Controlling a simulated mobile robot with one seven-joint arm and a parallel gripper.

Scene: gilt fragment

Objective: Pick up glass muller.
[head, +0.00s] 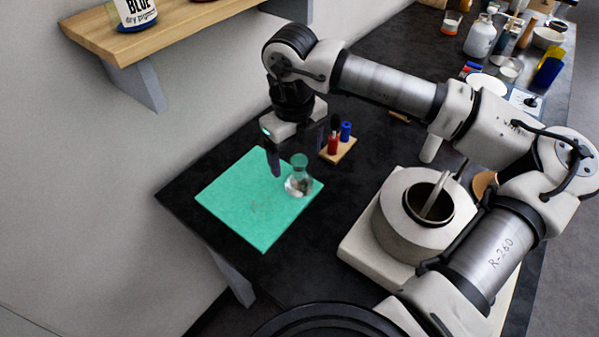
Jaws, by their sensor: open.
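The glass muller (298,184) is a clear piece with a rounded lower part and a narrower, green-looking top. It stands upright near the right corner of the green mat (245,205). My gripper (297,158) is open, with its two dark fingers spread and pointing down. In the head view the fingers appear just above and behind the muller, one to its left and one to its upper right. I cannot tell the exact depth between them, and no contact shows.
A small wooden stand (340,151) with red and blue tubes is close behind the muller. A round pale vessel (398,235) stands on the right. Bottles and bowls crowd the far table end. A wooden shelf (160,38) juts from the wall. The mat's left part is clear.

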